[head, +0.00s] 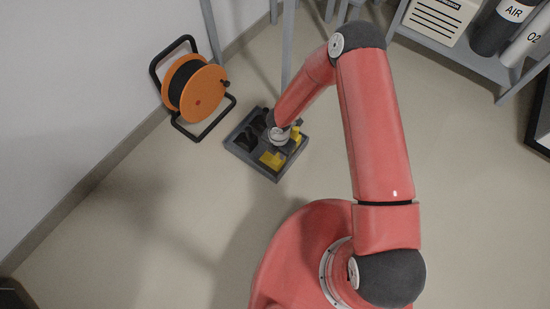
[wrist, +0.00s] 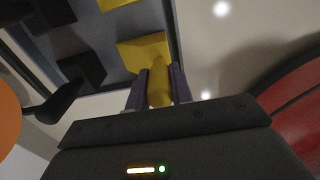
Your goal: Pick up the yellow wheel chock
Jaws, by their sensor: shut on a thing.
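My gripper (wrist: 158,88) is shut on the upright grip of a yellow wheel chock (wrist: 143,50), with one dark finger on each side of it. In the head view this appears to be the yellow chock (head: 271,160) at the near side of the grey tray (head: 243,158). My wrist hides the fingers there. The chock is over or in the tray; I cannot tell whether its base touches the tray floor. A second yellow chock (head: 296,133) sits at the tray's right side.
Black chocks (wrist: 80,68) share the tray, left of the held one in the wrist view. An orange cable reel (head: 196,88) on a black stand is beside the tray, near the wall. A shelf with gas cylinders (head: 502,25) is at upper right. Floor in front is clear.

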